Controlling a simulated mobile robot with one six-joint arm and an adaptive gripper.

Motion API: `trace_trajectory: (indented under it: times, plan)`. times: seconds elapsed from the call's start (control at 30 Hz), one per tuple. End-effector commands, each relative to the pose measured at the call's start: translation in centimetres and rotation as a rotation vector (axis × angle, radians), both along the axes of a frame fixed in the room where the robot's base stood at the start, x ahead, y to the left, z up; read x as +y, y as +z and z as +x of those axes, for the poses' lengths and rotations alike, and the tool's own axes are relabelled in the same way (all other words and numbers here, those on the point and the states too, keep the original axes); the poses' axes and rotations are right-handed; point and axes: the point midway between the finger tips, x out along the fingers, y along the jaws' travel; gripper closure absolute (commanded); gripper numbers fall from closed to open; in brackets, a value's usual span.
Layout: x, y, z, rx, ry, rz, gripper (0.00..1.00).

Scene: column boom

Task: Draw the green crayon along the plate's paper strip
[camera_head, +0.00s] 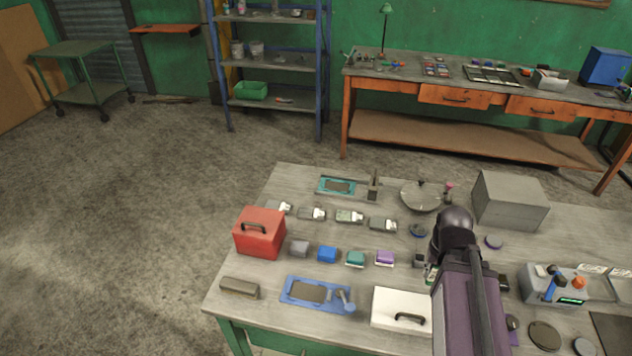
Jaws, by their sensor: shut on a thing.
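My arm covers the right middle of the table, with its dark joint above a purple link. My gripper does not show clearly and seems hidden behind this arm. I cannot make out a green crayon. A small green and white bit shows at the link's left edge, too small to identify. A teal plate (338,187) with a dark grey patch lies at the table's far left. A blue plate (288,293) with a brownish grey patch and an upright blue part at its right end lies at the near edge. No paper strip can be made out for certain.
A red box (260,238), a row of coloured blocks (327,254), a white box with a handle (390,308) and a grey block (510,203) stand on the table (255,304). A grey holder (541,287) with tools stands at right. Open floor lies to the left.

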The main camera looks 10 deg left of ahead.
Motion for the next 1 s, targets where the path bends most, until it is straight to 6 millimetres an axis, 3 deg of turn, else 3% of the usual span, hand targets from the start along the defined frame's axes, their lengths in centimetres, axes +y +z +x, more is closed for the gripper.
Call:
trace_trajectory:
  times: [0.03, 0.3, 1.0]
  plan:
    - [0.0, 1.6, 0.0, 0.000, 0.000, 0.000, 1.00]
    - [0.0, 4.2, 0.0, 0.000, 0.000, 0.000, 1.00]
    - [0.0, 4.5, 0.0, 0.000, 0.000, 0.000, 1.00]
